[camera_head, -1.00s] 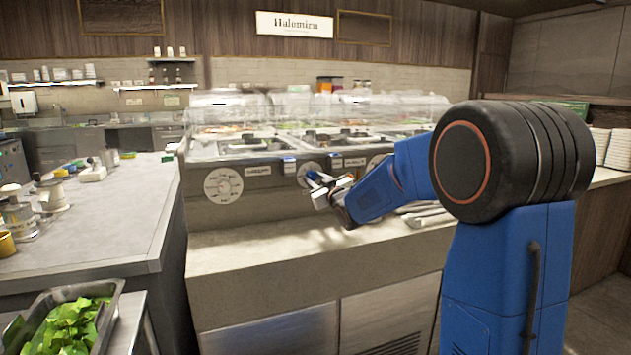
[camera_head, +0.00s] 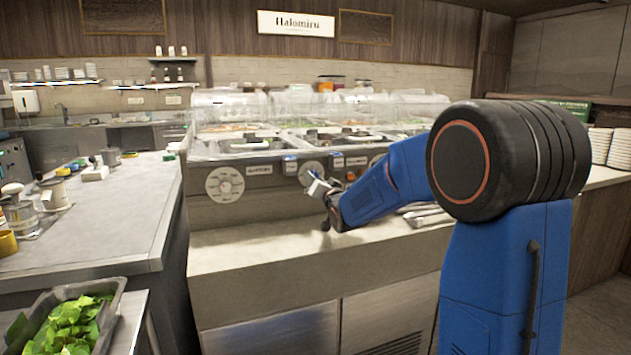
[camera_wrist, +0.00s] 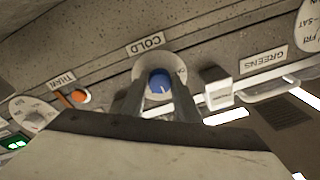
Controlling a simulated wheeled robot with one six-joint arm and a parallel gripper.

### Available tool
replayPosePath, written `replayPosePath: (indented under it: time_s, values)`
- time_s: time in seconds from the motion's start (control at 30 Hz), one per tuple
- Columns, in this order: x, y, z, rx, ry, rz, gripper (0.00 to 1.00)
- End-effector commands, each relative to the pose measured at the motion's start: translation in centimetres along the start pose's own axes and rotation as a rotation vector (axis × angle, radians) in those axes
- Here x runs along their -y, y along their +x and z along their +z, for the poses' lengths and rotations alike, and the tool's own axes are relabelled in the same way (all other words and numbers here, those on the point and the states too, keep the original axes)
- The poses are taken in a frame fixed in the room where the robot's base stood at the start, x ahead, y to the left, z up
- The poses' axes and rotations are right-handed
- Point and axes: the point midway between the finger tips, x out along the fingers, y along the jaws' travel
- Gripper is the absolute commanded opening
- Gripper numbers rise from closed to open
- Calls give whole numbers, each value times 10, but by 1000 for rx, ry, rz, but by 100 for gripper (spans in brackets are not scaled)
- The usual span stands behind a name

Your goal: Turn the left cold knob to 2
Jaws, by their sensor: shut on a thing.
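A blue knob (camera_wrist: 160,80) with a white pointer line sits on a pale round dial (camera_wrist: 149,65) below a COLD label (camera_wrist: 145,44) in the wrist view, where the lettering is upside down. My gripper (camera_wrist: 160,93) has one finger on each side of the knob and is shut on it. The pointer line runs toward the bottom of the wrist picture. The dial numbers are too small or covered to read. In the head view my gripper (camera_head: 318,185) is at the counter's front panel, over the lower part of a round dial (camera_head: 311,170).
A GREENS label (camera_wrist: 263,60) is on the right.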

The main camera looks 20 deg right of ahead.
Motion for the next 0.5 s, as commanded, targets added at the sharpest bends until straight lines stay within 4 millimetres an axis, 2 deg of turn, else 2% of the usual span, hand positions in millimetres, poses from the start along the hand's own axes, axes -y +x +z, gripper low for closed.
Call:
replayPosePath:
  time_s: [0.5]
  values:
    - [0,0,1,-3,84,8,6]
